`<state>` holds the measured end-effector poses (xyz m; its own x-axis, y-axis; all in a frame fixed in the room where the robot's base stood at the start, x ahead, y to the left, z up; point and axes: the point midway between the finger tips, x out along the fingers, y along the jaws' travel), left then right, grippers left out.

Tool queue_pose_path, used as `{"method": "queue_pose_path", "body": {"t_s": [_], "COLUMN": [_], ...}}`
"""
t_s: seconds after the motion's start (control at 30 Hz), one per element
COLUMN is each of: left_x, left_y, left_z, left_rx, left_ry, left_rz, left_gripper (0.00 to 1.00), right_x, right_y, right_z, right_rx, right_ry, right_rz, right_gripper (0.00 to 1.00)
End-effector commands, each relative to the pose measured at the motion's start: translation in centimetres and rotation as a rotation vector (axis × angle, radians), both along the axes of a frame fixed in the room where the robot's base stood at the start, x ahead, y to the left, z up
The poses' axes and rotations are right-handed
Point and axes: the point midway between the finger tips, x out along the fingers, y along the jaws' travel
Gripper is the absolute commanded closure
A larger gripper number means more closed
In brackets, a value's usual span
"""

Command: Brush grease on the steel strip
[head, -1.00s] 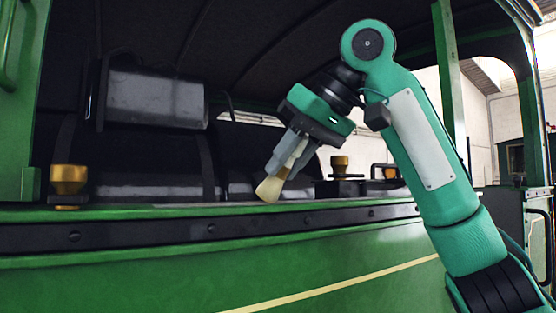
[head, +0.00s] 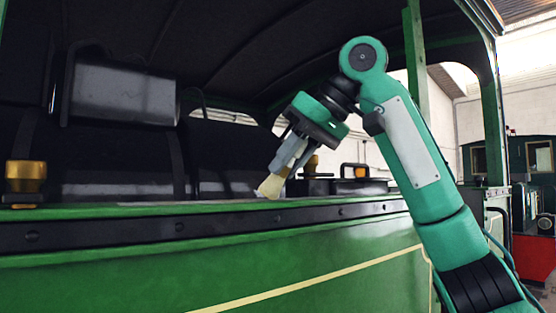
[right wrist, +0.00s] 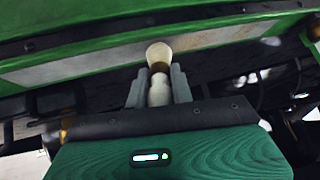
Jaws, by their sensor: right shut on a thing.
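My right gripper (head: 287,158) is shut on a brush (head: 271,186) with pale bristles, tilted down toward the green ledge. In the right wrist view the brush's pale handle (right wrist: 159,93) sits between the two grey fingers, and its bristles point away from the gripper. The steel strip (head: 215,202) shows as a thin grey band along the ledge top; in the right wrist view it is a wider pale band (right wrist: 100,66). The bristle tip overlaps the strip in both views; I cannot tell if it touches. My left gripper is not in view.
A brass cup (head: 25,178) stands at the left on the ledge. Another brass cup (head: 312,164) is close behind my right gripper. The green side panel (head: 180,265) drops below the ledge, and dark tanks stand behind. A red and green vehicle (head: 533,255) is far right.

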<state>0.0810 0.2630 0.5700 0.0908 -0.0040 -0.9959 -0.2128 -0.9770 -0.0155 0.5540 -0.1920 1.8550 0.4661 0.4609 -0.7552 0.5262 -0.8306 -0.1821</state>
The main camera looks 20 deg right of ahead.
Motion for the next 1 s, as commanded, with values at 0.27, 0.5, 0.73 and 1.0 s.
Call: {"method": "queue_pose_path", "body": {"t_s": [0.27,0.5,0.73,1.0], "left_x": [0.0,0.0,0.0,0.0], "left_y": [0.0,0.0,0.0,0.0], "left_z": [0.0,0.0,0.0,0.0], "left_rx": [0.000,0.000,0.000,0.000], "left_ry": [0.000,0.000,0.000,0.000], "left_rz": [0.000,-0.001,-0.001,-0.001], "left_gripper": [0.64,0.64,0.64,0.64], "right_x": [0.3,1.0,1.3,1.8], "right_y": [-1.0,-3.0,-4.0,-5.7], "right_z": [0.0,0.0,0.0,0.0], "right_rx": [0.000,0.001,0.001,0.000], "right_ry": [0.000,0.000,-0.001,-0.001], "right_rz": [-0.001,-0.002,0.000,-0.002], "right_gripper": [1.00,1.00,1.00,1.00]}}
